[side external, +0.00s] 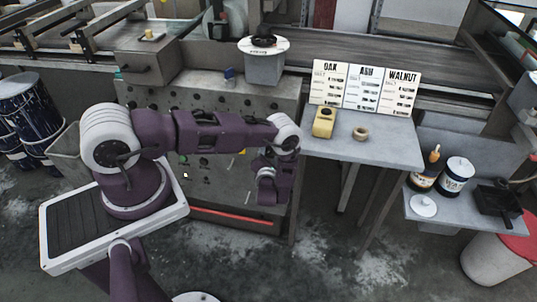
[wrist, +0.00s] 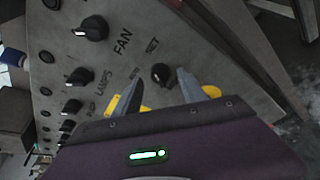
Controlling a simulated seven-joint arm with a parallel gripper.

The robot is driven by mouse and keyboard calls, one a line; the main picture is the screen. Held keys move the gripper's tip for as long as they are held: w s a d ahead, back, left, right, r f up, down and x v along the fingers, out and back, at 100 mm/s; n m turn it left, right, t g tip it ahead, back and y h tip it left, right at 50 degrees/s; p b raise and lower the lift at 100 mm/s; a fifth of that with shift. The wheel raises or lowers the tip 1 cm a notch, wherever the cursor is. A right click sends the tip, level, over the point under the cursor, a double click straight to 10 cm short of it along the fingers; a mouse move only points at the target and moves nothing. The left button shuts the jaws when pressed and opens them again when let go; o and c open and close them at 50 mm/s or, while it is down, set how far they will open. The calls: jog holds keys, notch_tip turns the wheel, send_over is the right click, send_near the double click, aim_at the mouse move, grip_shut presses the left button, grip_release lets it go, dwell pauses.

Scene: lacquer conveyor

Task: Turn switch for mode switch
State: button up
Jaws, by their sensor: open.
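The control panel (side external: 215,150) is a worn grey metal face with rows of dark knobs. In the wrist view, a small dark rotary knob (wrist: 162,74) sits between my fingertips. Small lettering surrounds it, one word reading like "SET" or "RET"; I cannot read a mode label. My gripper (wrist: 158,84) is open, with one finger on each side of this knob and no visible contact. In the side view my gripper (side external: 268,190) is at the panel's right end, and my wrist hides the knob.
Larger knobs marked FAN (wrist: 94,28) and LAMPS (wrist: 80,76) stand left of my fingers, with several more below. A grey table (side external: 385,150) right of the panel holds a yellow block (side external: 323,122), a ring (side external: 360,133) and OAK, ASH and WALNUT cards (side external: 364,88).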

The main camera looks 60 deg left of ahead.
jog(key=shift+x, duration=0.8)
grip_shut()
jog(key=n+h, duration=0.1)
jog(key=n, duration=0.4)
jog(key=shift+s+r, duration=0.15)
jog(key=n, duration=0.2)
jog(key=n+t+h, duration=0.1)
jog(key=n, duration=0.2)
jog(key=shift+s+a+h, duration=0.1)
jog(key=shift+a+h, duration=0.05)
jog(key=shift+h, duration=0.15)
grip_release()
